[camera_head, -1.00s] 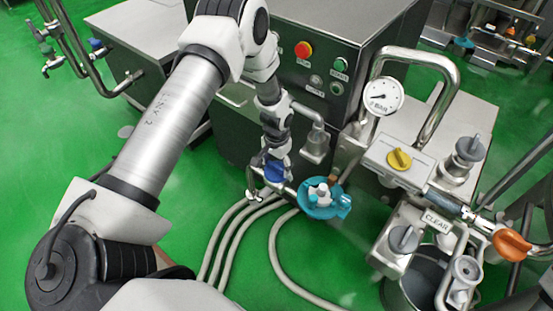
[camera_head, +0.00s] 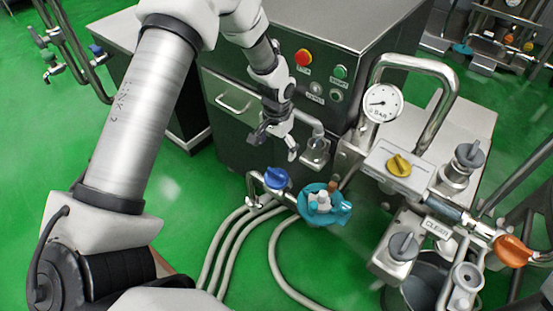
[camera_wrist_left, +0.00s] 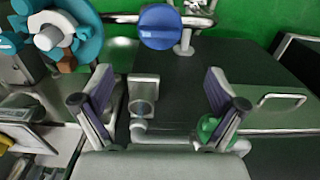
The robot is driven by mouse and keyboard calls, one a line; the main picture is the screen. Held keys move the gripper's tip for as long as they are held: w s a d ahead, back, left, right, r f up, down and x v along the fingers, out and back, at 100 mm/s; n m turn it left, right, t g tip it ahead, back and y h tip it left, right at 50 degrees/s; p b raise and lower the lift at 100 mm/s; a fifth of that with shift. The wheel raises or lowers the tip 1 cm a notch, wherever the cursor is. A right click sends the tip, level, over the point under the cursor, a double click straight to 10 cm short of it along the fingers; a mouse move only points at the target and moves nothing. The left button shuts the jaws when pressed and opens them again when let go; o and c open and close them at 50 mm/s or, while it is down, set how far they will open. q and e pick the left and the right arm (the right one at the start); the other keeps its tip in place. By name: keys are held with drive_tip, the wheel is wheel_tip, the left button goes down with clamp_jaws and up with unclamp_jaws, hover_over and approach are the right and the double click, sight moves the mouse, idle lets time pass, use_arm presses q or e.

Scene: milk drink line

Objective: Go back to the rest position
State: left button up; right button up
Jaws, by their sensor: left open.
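My left gripper (camera_head: 276,146) is open and empty. It hangs in front of the dark steel cabinet, a little above and apart from the blue valve handle (camera_head: 276,178). In the left wrist view its two fingers (camera_wrist_left: 158,108) are spread wide with nothing held between them. The blue handle (camera_wrist_left: 162,27) shows beyond the fingers at the top of that view. My right gripper is in neither view.
A teal valve or clamp (camera_head: 326,207) sits right of the blue handle. A steel pipe outlet (camera_head: 316,150) is close beside my gripper. The cabinet (camera_head: 235,105) carries red and green buttons. A gauge (camera_head: 382,102) stands right. Hoses (camera_head: 232,245) cross the green floor.

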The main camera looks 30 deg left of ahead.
use_arm(q)
drive_tip(key=shift+r, duration=0.45)
drive_tip(key=s+d+f, duration=0.2)
drive_tip(key=s+f, duration=0.3)
drive_tip(key=s, duration=0.4)
drive_tip(key=s+d+f, duration=0.3)
drive_tip(key=s+f, duration=0.2)
drive_tip(key=s, duration=0.4)
drive_tip(key=s+d+f+n, duration=0.1)
drive_tip(key=s+d+f, duration=0.2)
drive_tip(key=s, duration=0.7)
wheel_tip(320, 180, down, 2)
drive_tip(key=shift+d+f, duration=0.15)
drive_tip(key=shift+d, duration=0.05)
